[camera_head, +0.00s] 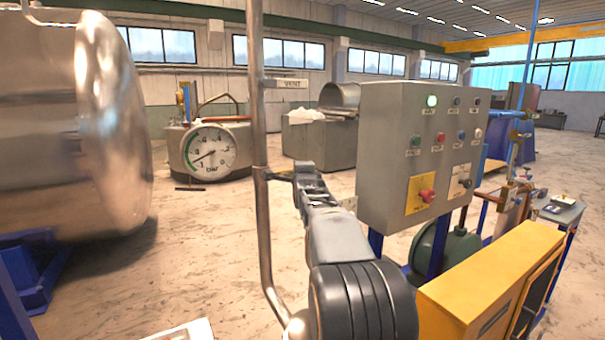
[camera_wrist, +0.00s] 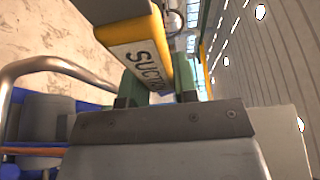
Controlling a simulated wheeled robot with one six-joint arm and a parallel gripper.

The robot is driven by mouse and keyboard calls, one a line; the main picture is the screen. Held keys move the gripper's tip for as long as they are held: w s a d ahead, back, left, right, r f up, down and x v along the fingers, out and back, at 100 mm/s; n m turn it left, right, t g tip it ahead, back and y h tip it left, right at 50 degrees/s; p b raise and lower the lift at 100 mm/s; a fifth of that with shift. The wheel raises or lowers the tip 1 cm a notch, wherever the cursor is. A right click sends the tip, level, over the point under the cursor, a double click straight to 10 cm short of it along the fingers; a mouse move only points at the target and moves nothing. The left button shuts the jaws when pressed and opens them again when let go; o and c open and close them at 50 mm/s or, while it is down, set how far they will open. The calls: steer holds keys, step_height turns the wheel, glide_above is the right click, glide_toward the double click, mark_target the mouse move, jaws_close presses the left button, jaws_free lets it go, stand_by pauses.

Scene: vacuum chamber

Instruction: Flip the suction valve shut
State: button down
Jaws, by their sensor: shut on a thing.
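In the wrist view, a yellow bar-shaped handle with a white plate reading "SUCT" (camera_wrist: 138,57) runs between the two dark green fingers of my gripper (camera_wrist: 160,86). The rest of the lettering is hidden behind the gripper. The fingers are shut on this suction valve handle. In the head view, my gripper (camera_head: 290,178) is beside the upright metal pipe (camera_head: 261,140), left of the control box. The handle cannot be made out there, and the valve body is not clearly visible.
A grey control box (camera_head: 420,150) with buttons stands close right of my arm. A yellow cabinet (camera_head: 485,280) is below it. A large steel vessel (camera_head: 70,130) is at left. A bar gauge (camera_head: 209,152) and a "VENT" plate (camera_head: 291,83) stand farther back. Open floor lies between.

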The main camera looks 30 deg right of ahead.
steer(key=shift+f, duration=0.1)
steer(key=c, duration=0.9)
jaws_free()
steer(key=b+v, duration=0.3)
steer(key=v, duration=1)
steer(key=shift+s+a+b, duration=0.2)
steer(key=shift+s+b, duration=0.15)
